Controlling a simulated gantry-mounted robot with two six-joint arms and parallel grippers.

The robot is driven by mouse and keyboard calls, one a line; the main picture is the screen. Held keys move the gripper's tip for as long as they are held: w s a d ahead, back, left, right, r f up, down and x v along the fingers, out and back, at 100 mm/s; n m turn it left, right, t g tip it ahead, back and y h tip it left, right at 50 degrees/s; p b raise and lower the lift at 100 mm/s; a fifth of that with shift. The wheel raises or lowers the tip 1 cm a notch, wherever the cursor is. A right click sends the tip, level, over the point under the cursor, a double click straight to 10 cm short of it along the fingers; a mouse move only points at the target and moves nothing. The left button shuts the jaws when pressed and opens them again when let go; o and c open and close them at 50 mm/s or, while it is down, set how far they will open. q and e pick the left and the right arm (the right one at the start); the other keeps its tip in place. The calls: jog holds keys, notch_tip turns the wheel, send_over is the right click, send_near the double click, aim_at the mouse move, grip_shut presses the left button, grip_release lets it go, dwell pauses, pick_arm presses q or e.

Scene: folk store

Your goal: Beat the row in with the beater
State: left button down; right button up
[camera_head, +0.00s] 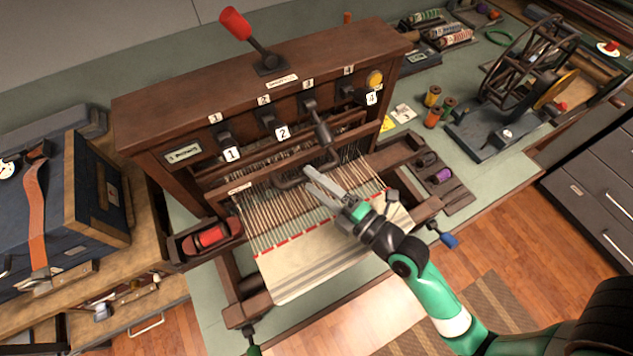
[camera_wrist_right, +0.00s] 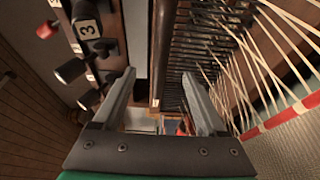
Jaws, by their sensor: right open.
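The loom (camera_head: 270,75) stands on the table with pale warp threads (camera_head: 285,212) running toward the front. The beater (camera_head: 240,188) is the dark labelled bar across the warp, with a dark bracket-like handle (camera_head: 290,184) in front. A red-and-white row (camera_head: 285,243) lies at the edge of the woven cloth (camera_head: 325,255). My right gripper (camera_head: 308,180) is open above the warp, its fingertips close to the handle; contact cannot be told. In the wrist view my right gripper (camera_wrist_right: 160,100) has its fingers apart, with a brown bar (camera_wrist_right: 163,50) beyond them. My left gripper is out of view.
A red shuttle (camera_head: 212,236) lies in a tray at the loom's left. Numbered levers (camera_head: 318,125) project from the loom's front above my gripper.

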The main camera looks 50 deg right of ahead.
jog(key=shift+s, duration=0.1)
dwell(0.3)
jog(key=s+b, duration=0.3)
jog(key=s, duration=0.4)
jog(key=shift+s+a, duration=0.15)
jog(key=shift+s, duration=0.25)
dwell(1.2)
